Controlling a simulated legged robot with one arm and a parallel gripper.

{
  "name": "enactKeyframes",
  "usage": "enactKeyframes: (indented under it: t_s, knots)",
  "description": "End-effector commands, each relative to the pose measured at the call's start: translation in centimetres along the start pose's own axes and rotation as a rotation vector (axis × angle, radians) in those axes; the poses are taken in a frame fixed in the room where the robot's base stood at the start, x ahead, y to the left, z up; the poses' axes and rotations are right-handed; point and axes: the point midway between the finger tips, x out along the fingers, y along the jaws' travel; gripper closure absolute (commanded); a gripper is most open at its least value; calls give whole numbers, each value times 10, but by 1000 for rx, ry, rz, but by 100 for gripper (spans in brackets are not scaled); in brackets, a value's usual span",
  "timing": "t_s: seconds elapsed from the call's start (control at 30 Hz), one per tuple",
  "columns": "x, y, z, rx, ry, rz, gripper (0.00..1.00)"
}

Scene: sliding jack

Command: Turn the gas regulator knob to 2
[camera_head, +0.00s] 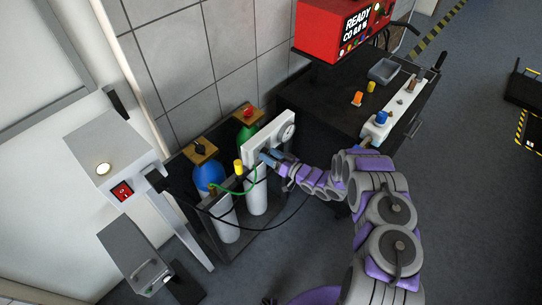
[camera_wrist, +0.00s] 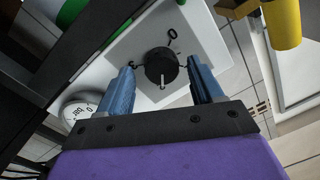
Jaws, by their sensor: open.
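A small white mark shows at the knob's lower edge. My gripper (camera_wrist: 160,72) is open, its blue fingers on either side of the knob; contact cannot be told. In the head view my gripper (camera_head: 270,157) is at the panel's front and hides the knob.
A blue cylinder (camera_head: 208,177) and a green cylinder (camera_head: 246,132) stand in a dark rack by the wall. A yellow part (camera_head: 239,167) is left of my gripper. A dark bench (camera_head: 340,90) with a red display (camera_head: 335,30) stands behind right. Floor is open at right.

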Motion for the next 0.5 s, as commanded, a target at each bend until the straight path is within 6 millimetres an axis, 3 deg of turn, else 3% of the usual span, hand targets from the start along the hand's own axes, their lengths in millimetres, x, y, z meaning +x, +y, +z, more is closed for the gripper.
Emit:
enactKeyframes:
  t_s: [0.27,0.5]
  knots:
    - [-6,0,-1,0,0,0,34]
    - [-47,1,-1,2,0,5,34]
